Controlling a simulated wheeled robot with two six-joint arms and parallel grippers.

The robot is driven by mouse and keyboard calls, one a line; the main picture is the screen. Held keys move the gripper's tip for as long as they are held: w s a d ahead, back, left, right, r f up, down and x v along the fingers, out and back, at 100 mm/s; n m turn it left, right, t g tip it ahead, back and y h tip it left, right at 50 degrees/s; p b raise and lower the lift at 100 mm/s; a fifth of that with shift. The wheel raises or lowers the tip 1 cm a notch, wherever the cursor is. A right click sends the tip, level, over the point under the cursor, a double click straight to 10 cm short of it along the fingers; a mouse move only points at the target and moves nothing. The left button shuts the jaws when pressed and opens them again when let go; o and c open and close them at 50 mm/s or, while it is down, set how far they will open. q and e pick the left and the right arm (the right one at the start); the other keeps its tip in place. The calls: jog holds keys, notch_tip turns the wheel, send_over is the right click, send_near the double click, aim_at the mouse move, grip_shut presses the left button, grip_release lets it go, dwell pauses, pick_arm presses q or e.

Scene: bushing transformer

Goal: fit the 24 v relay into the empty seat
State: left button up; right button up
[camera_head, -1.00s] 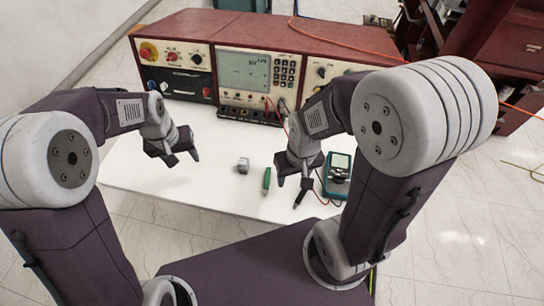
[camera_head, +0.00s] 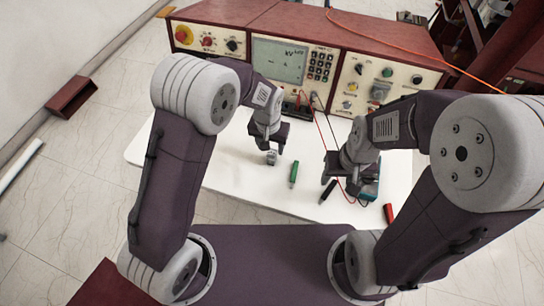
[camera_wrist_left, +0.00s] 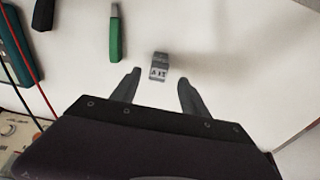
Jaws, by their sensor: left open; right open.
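The relay, a small grey block (camera_head: 271,157), stands on the white table. It also shows in the left wrist view (camera_wrist_left: 159,66), with dark markings on its label that I cannot read surely. My left gripper (camera_head: 269,147) is just above the relay in the head view. In the left wrist view its open fingers (camera_wrist_left: 156,88) point toward the relay, which lies beyond their tips and between their lines. My right gripper (camera_head: 336,178) is open near the multimeter, its fingers partly hidden. I cannot make out the empty seat.
A green-handled tool (camera_head: 293,174) lies right of the relay. A black tool (camera_head: 327,191), a teal multimeter (camera_head: 370,190) with a red lead and a red item (camera_head: 388,212) lie further right. The instrument console (camera_head: 290,62) stands along the back. The table's left part (camera_head: 225,165) is clear.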

aim_at(272, 153)
pick_arm(q)
jog(key=f, duration=0.5)
jog(key=shift+w+d, duration=0.2)
grip_shut()
jog(key=shift+r, duration=0.1)
jog(key=r, duration=0.4)
jog(key=shift+d+r, duration=0.25)
jog(key=shift+d, duration=0.15)
jog(key=s+d+r, duration=0.2)
jog(key=d+r, duration=0.4)
jog(key=d, duration=0.4)
jog(key=shift+s+d+r+p, duration=0.2)
jog(key=shift+s+r+p, duration=0.1)
jog(key=shift+s, duration=0.1)
